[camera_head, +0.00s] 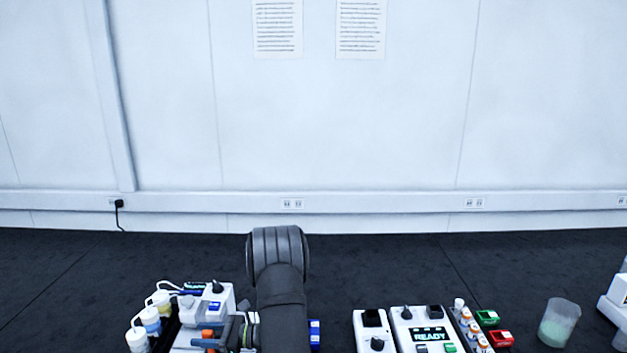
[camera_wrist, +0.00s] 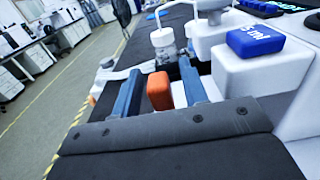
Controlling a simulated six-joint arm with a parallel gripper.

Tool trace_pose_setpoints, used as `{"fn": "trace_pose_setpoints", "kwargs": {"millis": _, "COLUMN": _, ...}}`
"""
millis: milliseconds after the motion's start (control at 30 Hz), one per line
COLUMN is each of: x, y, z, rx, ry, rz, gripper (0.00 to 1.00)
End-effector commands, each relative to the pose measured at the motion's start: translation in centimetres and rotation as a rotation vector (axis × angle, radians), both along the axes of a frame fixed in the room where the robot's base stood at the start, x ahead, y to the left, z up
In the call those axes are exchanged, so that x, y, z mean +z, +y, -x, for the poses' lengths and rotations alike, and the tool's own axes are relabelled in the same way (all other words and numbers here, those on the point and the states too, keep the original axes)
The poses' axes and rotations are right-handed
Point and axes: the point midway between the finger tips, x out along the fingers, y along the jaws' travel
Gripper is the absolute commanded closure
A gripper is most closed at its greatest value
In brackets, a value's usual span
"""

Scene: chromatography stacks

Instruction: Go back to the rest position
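In the wrist view my gripper (camera_wrist: 160,70) shows two blue fingers standing apart, with a gap between them. An orange block-like part (camera_wrist: 158,91) shows between the fingers, with space on both sides; I see no finger closed on it. In the head view my dark arm rises at the lower centre and hides part of the left white instrument (camera_head: 215,300). The orange part also shows there (camera_head: 208,334), beside my wrist. The fingertips are not clear in the head view.
White-capped bottles (camera_head: 151,318) stand left of the left instrument. A READY-display instrument (camera_head: 428,335), small vials (camera_head: 468,322), green (camera_head: 487,317) and red (camera_head: 501,338) blocks and a beaker (camera_head: 558,324) stand to the right. A blue block (camera_wrist: 255,40) sits on the white instrument. The bench behind is clear.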

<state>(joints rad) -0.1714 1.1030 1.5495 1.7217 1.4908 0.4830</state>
Motion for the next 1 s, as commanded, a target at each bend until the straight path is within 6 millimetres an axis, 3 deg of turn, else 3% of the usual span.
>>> {"fn": "trace_pose_setpoints", "kwargs": {"millis": 867, "x": 0.0, "y": -16.4, "z": -0.1, "rx": -0.005, "ry": 0.000, "rz": 0.000, "gripper": 0.60}}
{"fn": "trace_pose_setpoints", "kwargs": {"millis": 900, "x": 0.0, "y": -16.6, "z": 0.0, "rx": -0.001, "ry": 0.000, "rz": 0.000, "gripper": 0.60}}
{"fn": "trace_pose_setpoints", "kwargs": {"millis": 1000, "x": 0.0, "y": -14.2, "z": 0.1, "rx": 0.004, "ry": 0.000, "rz": 0.000, "gripper": 0.60}}
